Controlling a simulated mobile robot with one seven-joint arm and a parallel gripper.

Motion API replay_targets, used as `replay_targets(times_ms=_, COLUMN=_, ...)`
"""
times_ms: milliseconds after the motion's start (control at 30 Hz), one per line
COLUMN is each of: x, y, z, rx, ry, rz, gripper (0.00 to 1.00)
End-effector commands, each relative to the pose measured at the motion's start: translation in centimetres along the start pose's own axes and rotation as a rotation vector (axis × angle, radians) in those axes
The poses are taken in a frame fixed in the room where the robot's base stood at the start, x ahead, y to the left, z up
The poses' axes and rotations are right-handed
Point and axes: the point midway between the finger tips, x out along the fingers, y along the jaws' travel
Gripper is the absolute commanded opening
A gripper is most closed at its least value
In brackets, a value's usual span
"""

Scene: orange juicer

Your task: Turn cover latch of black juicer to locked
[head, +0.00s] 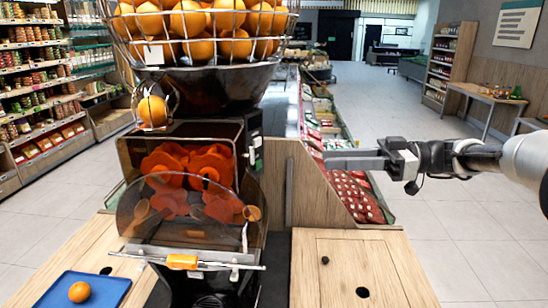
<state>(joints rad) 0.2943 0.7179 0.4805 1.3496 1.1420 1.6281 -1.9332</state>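The black juicer (213,90) stands at left centre in the head view, with orange pressing parts behind its front opening. A clear, curved cover (150,225) is in front of the lower part of these and looks tilted outward. A metal bar with an orange piece (182,262), possibly the cover latch, runs along the cover's lower edge. Whether it is locked cannot be told. My gripper (326,159) is to the right of the juicer, apart from it, with its fingers pointing left. The fingers are seen side-on, so their opening is unclear. It holds nothing visible.
A wire basket of oranges (200,22) tops the juicer. A blue tray (52,290) with one orange lies on the wooden counter (345,250) at lower left. Produce crates (355,195) stand behind the gripper. Open floor (460,235) lies to the right.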

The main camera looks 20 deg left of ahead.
Motion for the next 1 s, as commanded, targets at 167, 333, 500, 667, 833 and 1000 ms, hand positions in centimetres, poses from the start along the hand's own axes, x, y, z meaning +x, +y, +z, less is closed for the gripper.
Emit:
replay_targets(times_ms=167, x=0.0, y=0.8, z=-0.5, rx=-0.063, ry=0.065, rz=-0.002, gripper=0.28)
replay_targets(times_ms=333, x=2.6, y=0.6, z=-0.8, rx=-0.061, ry=0.061, rz=-0.004, gripper=0.28)
replay_targets(times_ms=500, x=6.4, y=0.6, z=-0.9, rx=-0.059, ry=0.060, rz=-0.004, gripper=0.28)
replay_targets(times_ms=667, x=9.9, y=0.6, z=-1.2, rx=-0.058, ry=0.060, rz=-0.004, gripper=0.28)
replay_targets(times_ms=833, x=13.3, y=0.6, z=-1.3, rx=-0.057, ry=0.059, rz=-0.002, gripper=0.28)
replay_targets(times_ms=1000, x=15.6, y=0.7, z=-1.4, rx=-0.059, ry=0.059, rz=-0.002, gripper=0.28)
